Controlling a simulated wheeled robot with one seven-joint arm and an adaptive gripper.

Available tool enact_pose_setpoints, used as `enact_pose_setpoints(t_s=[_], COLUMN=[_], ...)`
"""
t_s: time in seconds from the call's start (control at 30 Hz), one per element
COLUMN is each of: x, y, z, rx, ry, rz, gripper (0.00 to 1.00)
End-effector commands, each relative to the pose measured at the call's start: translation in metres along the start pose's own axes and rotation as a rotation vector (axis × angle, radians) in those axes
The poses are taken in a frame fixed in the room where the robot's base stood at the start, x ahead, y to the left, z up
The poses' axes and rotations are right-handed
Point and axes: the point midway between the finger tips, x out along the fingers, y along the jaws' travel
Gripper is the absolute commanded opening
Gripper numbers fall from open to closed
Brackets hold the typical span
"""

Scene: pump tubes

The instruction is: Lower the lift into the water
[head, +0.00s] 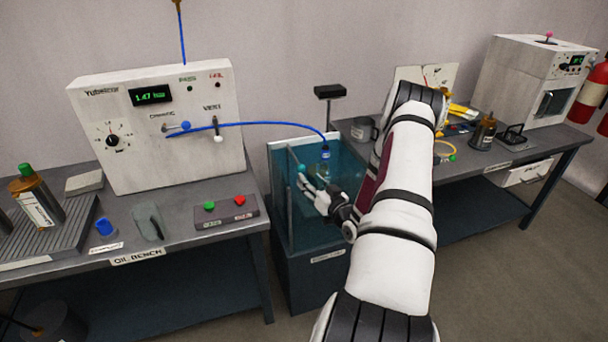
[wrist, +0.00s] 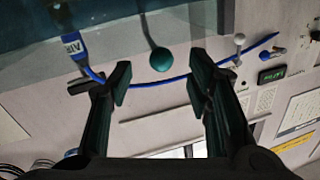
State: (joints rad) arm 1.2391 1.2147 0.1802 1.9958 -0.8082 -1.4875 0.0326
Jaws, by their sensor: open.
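The glass water tank (head: 290,225) stands between the two benches, with teal water or tinted glass. A round teal knob (head: 301,168), likely the lift's handle, shows at the tank's left side; it also shows in the wrist view (wrist: 160,58). My gripper (head: 312,186) is open at the tank, close to the knob. In the wrist view, my open fingers (wrist: 160,85) have the knob just beyond their tips, centred between them and not gripped. A blue-capped vessel (head: 325,156) hangs at the tank, joined to a blue tube (head: 250,125). The lift's lower part is hidden.
The oil bench (head: 165,245) at left carries a white tester (head: 190,150) and a box with green and red buttons (head: 227,213). The right bench (head: 520,160) holds jars and an instrument. The blue tube arches above the tank near my gripper.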

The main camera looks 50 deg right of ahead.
Motion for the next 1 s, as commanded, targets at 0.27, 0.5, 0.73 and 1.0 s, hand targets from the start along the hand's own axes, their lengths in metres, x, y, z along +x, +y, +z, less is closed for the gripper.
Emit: enact_pose_setpoints(t_s=[0.27, 0.5, 0.73, 1.0], x=[-0.042, -0.050, -0.050, -0.050], y=[0.000, 0.000, 0.000, 0.000], z=[0.001, 0.001, 0.001, 0.001], rx=[0.000, 0.000, 0.000, 0.000], ry=[-0.003, -0.001, -0.001, -0.002], rz=[0.001, -0.001, -0.001, -0.001], gripper=[0.46, 0.46, 0.46, 0.46])
